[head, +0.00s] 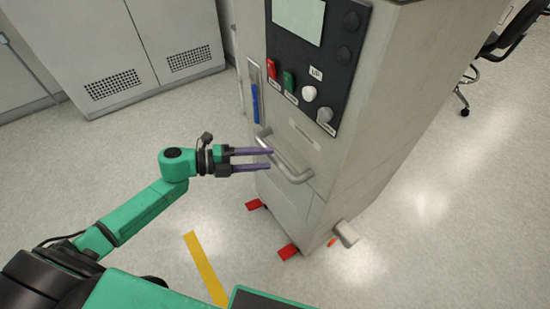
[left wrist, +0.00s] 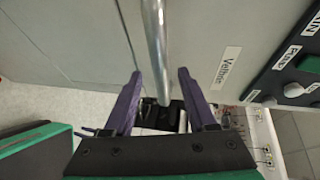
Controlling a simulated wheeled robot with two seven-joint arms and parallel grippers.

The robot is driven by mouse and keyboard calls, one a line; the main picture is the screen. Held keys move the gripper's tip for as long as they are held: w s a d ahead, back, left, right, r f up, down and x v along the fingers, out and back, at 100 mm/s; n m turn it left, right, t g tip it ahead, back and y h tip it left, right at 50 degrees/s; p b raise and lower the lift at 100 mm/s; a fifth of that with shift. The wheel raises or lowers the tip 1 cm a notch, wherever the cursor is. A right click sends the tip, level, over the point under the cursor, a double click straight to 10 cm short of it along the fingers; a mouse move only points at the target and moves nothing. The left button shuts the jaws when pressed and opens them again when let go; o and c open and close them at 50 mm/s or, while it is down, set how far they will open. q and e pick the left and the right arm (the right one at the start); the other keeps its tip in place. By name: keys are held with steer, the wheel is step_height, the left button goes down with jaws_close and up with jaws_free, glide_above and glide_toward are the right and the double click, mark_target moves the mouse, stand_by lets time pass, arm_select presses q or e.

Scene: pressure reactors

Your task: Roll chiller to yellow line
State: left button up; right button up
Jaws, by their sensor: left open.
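The chiller (head: 370,110) is a tall grey cabinet with a dark control panel, standing upright right of centre. Its silver bar handle (head: 285,160) is on the front face. My left gripper (head: 269,159) is open, its two purple fingers reaching to the handle from the left. In the left wrist view, the handle bar (left wrist: 154,45) lines up with the gap between the open fingers (left wrist: 160,78); no grip on it shows. The yellow line (head: 206,268) is a strip on the floor at lower centre, left of the chiller. My right gripper is not in view.
Two red pedals (head: 288,251) stick out at the chiller's base, and a pale cylindrical fitting (head: 346,234) juts from its lower side. Grey vented cabinets (head: 125,45) stand at the back left. A dark chair (head: 510,40) is at the upper right.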

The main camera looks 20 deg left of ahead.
mark_target(274, 159)
arm_select(q)
steer(key=x, duration=0.3)
steer(key=shift+w+d, duration=0.1)
steer(key=shift+d, duration=0.15)
jaws_close()
stand_by(1.1)
